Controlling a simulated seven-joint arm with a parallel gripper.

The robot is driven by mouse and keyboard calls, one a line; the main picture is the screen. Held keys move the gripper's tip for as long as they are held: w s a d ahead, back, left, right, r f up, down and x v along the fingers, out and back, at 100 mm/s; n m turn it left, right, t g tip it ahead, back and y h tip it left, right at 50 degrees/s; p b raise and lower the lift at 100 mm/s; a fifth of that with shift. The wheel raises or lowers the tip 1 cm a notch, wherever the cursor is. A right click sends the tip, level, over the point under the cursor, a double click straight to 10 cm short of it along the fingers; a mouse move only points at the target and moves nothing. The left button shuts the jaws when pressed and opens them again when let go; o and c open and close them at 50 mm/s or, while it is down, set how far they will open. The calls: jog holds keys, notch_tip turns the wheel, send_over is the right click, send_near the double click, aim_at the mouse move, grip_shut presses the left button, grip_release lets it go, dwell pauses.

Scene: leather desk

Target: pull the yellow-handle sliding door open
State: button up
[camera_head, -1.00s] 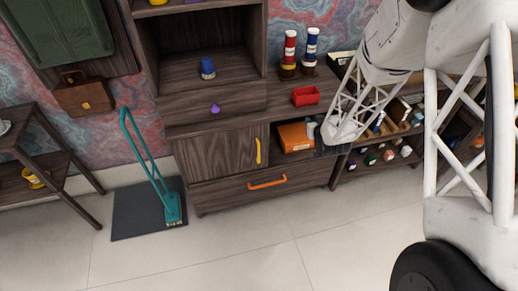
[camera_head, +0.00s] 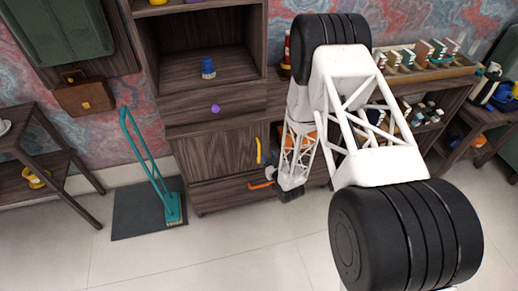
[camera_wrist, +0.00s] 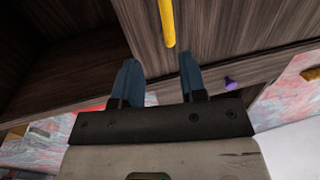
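The yellow handle (camera_head: 258,150) is a vertical bar near the right edge of the dark wood sliding door (camera_head: 212,155). The door covers the left part of the cabinet's lower opening. In the wrist view the yellow handle (camera_wrist: 167,22) comes in from the top, on the door panel (camera_wrist: 235,35). My gripper (camera_wrist: 158,72) is open, with two blue-grey fingers apart and nothing between them. The handle's end lies beyond the fingertips, roughly in line with the gap, not touching. In the head view my gripper (camera_head: 268,173) is low, just below and right of the handle.
The orange drawer handle (camera_head: 260,186) is close to my gripper, below the door. The open compartment (camera_wrist: 55,80) is beside the door. A purple knob (camera_head: 215,109) is on the drawer above. A teal handled tool (camera_head: 172,207) stands on the dark mat (camera_head: 130,212) at left.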

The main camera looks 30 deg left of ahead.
jog(key=shift+s+a+f, duration=0.25)
jog(key=shift+s+f, duration=0.2)
jog(key=shift+f, duration=0.15)
jog(key=shift+a, duration=0.1)
jog(key=shift+x, duration=3.75)
jog(key=shift+c, duration=0.3)
grip_shut()
